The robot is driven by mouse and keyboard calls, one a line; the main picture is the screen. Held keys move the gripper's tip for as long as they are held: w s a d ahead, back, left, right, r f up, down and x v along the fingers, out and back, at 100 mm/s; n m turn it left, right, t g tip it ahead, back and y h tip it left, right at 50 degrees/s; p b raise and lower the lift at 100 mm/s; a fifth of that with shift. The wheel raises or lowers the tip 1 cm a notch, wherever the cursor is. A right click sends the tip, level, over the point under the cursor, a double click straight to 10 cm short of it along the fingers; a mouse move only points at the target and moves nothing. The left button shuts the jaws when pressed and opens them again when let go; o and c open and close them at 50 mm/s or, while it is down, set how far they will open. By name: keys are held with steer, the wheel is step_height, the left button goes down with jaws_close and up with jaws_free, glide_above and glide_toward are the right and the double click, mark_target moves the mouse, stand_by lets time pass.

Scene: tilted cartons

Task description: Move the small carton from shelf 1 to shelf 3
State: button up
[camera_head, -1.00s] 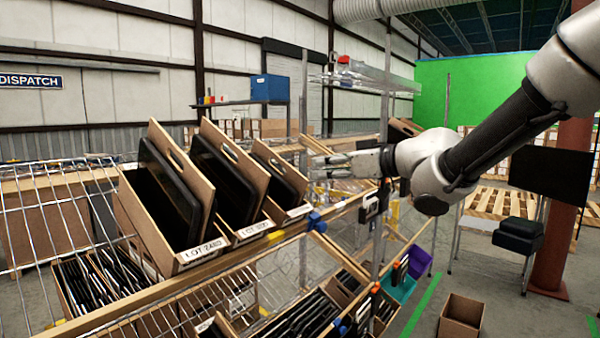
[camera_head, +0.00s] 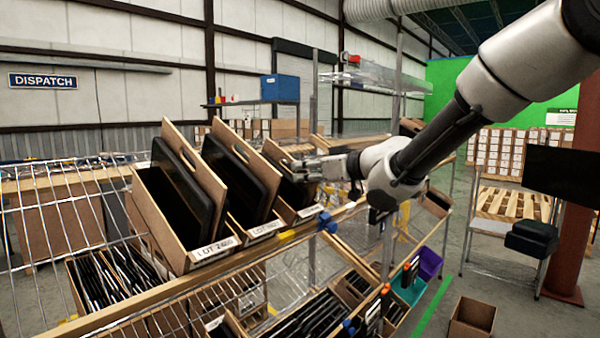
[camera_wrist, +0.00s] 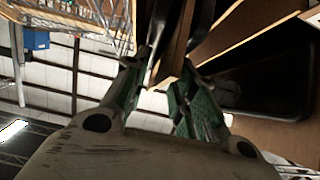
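The small carton (camera_head: 309,212), brown with a dark item inside, stands tilted at the right end of a row on the upper rack shelf (camera_head: 150,310). My gripper (camera_head: 297,170) is at its upper right side, its tips overlapping the carton's upper part. In the wrist view my gripper (camera_wrist: 165,68) has its two green-padded fingers spread, with light showing between them. A brown panel edge (camera_wrist: 178,45) lies between or just beyond the tips. Contact cannot be made out. The carton's far side is partly hidden by my gripper.
Two larger tilted cartons with black items, the far-left one (camera_head: 160,215) and the middle one (camera_head: 262,228), stand close to the left. Lower levels hold cartons of dark items and a purple bin (camera_head: 430,263). An empty carton (camera_head: 470,318) is on the floor at right.

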steer(key=shift+c, duration=0.4)
jaws_close()
steer(key=shift+r, duration=0.1)
step_height(320, 180, up, 8)
stand_by(0.3)
